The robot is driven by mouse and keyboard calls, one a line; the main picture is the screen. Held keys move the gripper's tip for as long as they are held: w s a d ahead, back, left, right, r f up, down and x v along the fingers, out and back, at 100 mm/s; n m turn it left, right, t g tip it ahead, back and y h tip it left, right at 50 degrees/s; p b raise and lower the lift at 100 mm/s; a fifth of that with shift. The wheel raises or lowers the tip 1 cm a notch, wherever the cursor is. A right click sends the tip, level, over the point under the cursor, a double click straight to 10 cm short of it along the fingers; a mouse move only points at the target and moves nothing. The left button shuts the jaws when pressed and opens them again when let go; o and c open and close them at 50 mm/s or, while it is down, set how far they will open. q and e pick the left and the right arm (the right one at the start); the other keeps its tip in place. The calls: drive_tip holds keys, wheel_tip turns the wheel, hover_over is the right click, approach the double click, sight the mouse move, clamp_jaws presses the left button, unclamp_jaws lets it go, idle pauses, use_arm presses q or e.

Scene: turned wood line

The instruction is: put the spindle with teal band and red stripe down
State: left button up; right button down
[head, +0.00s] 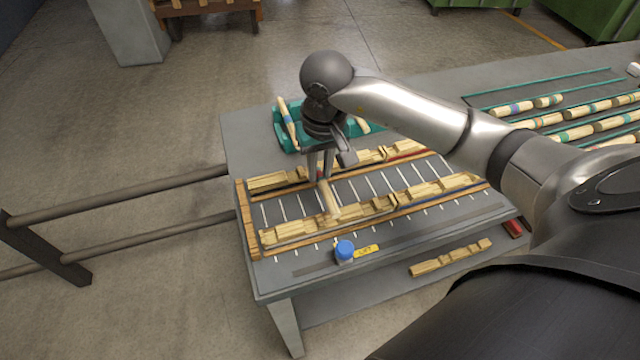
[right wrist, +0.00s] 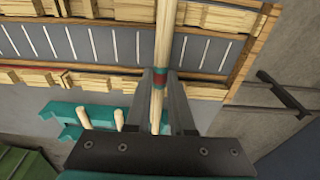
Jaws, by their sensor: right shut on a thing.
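My right gripper (head: 320,178) is shut on the spindle (head: 329,198), a pale turned wood rod. In the right wrist view the spindle (right wrist: 163,35) runs lengthwise between the fingers (right wrist: 160,78), with its red stripe and teal band at the fingertips. It is over the slatted rack (head: 380,187) on the table, crossing between the two notched wooden rails, near the left end. Its near end is at the near notched rail (head: 375,207); I cannot tell whether it touches the rail. The far part is hidden by the gripper in the head view. My left gripper is not in view.
A teal holder (head: 281,134) with other spindles stands behind the rack. Banded spindles (head: 575,133) lie in rows at the right. A notched wooden piece (head: 450,258) lies lower down, in front.

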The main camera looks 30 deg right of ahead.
sight(322, 181)
drive_tip(key=shift+f, duration=2.3)
drive_tip(key=shift+f+b, duration=0.25)
drive_tip(key=shift+b, duration=0.3)
drive_tip(key=c, duration=0.8)
unclamp_jaws()
drive_tip(key=shift+r, duration=0.1)
drive_tip(key=shift+r+p, duration=0.15)
drive_tip(key=shift+p, duration=0.15)
drive_tip(key=r, duration=0.4)
drive_tip(key=s+r+p, duration=0.1)
drive_tip(key=r, duration=0.7)
drive_tip(key=shift+s+a, duration=0.2)
drive_tip(key=shift+s, duration=0.05)
